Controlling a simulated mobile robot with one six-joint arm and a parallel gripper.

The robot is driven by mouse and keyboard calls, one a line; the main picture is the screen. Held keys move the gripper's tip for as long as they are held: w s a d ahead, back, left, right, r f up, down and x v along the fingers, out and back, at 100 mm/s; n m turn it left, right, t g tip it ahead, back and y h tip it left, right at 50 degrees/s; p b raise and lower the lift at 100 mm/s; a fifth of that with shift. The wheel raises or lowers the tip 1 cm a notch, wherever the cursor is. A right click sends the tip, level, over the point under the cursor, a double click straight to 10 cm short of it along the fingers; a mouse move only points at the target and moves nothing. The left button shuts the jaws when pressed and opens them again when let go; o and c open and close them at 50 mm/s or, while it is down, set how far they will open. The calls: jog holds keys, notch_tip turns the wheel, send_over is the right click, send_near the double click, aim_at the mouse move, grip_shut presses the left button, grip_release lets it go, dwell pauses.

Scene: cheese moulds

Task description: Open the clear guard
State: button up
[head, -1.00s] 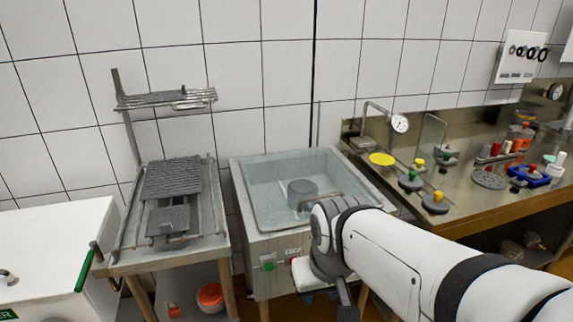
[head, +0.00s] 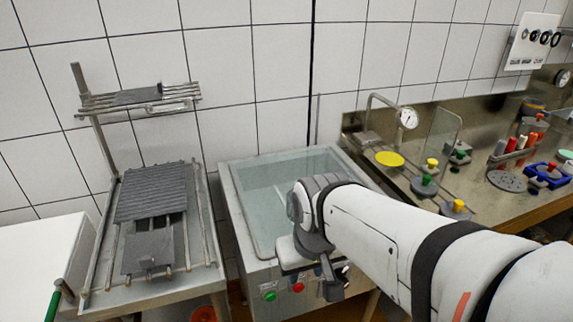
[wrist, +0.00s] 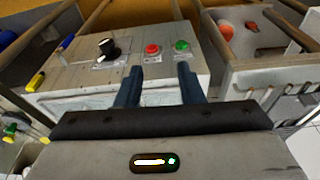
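A clear sheet with a thin grey rim, which looks like the clear guard (head: 272,195), lies flat across the top of the grey tank (head: 236,218) in the head view. My arm hides its right front part and any handle there. My gripper (head: 332,284) is in front of the tank and points down. In the wrist view, my gripper (wrist: 159,74) has its two dark blue fingers apart with nothing between them. The tank's front panel, with a red button (wrist: 152,49), a green button (wrist: 181,46) and a black knob (wrist: 108,48), lies beyond the fingertips.
A rack with a grey slatted mat (head: 152,190) stands left of the tank. The steel bench (head: 400,178) on the right holds a gauge (head: 408,118), an upright clear panel (head: 444,133), a yellow disc (head: 389,159) and several knobbed weights. The tiled wall stands behind.

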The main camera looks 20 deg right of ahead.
jog(key=shift+s+a, duration=0.1)
jog(key=shift+r, duration=0.1)
jog(key=w+d+r+m+p, duration=0.3)
jog(key=w+d+m+p, duration=0.4)
jog(key=w+d+m, duration=0.95)
jog(key=shift+m, duration=0.45)
jog(key=w+f, duration=0.1)
jog(key=f, duration=0.1)
jog(key=a+f, duration=0.1)
jog(key=f, duration=0.2)
jog(key=w+a+f, duration=0.1)
jog(key=f, duration=0.1)
jog(key=shift+w+f, duration=0.2)
jog(key=shift+w, duration=0.15)
jog(key=shift+c, duration=0.4)
grip_shut()
